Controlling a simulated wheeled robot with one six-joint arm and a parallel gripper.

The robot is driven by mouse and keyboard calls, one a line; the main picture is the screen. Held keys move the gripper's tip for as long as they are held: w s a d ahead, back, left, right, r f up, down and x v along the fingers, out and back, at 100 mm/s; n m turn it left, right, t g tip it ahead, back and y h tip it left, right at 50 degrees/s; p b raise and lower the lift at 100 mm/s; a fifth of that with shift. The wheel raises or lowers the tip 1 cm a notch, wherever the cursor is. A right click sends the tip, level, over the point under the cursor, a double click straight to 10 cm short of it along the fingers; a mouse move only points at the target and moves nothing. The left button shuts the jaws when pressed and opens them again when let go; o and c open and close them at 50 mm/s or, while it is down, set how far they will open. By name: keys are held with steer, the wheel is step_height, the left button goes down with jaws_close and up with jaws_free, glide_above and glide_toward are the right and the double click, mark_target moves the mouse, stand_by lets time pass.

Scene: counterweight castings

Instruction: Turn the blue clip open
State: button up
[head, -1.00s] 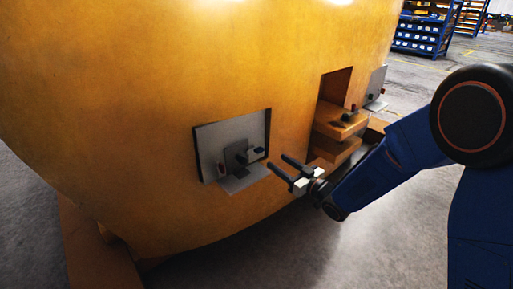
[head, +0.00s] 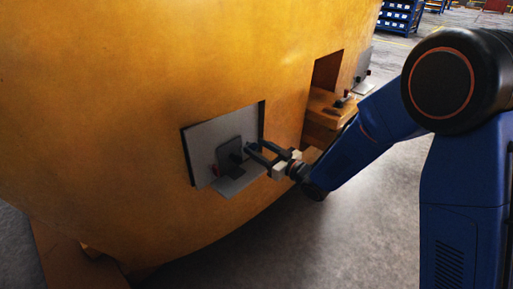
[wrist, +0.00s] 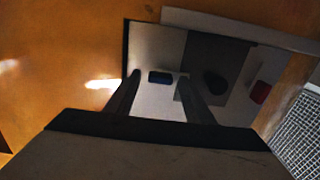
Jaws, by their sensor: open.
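The blue clip (head: 252,147) is a small dark blue piece at the right side of a grey panel (head: 205,140) set in the yellow casting. In the wrist view the clip (wrist: 160,77) looks dark and lies across the gap between my fingertips. My gripper (head: 258,153) is open, with its fingertips at the clip. It also shows in the wrist view (wrist: 159,82), a finger on either side of the clip. I cannot tell whether either finger touches it. The fingers partly hide the clip in the head view.
A dark plate with a black knob (wrist: 215,83) and a red piece (wrist: 260,92) are beside the clip. A grey ledge (head: 238,183) juts out below. The yellow casting (head: 120,90) curves around the panel. An orange step block (head: 325,110) stands to the right.

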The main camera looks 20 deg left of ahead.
steer(key=c, duration=1)
steer(key=shift+c, duration=0.2)
steer(key=n, duration=0.4)
steer(key=shift+s+n, duration=0.1)
steer(key=shift+n, duration=0.3)
steer(key=n, duration=0.4)
steer(key=shift+s+f+n, duration=0.1)
steer(key=shift+n, duration=0.2)
steer(key=n, duration=0.4)
steer(key=shift+f, duration=0.1)
steer(key=shift+f+n, duration=0.1)
steer(key=shift+n, duration=2.1)
steer(key=shift+s, duration=0.1)
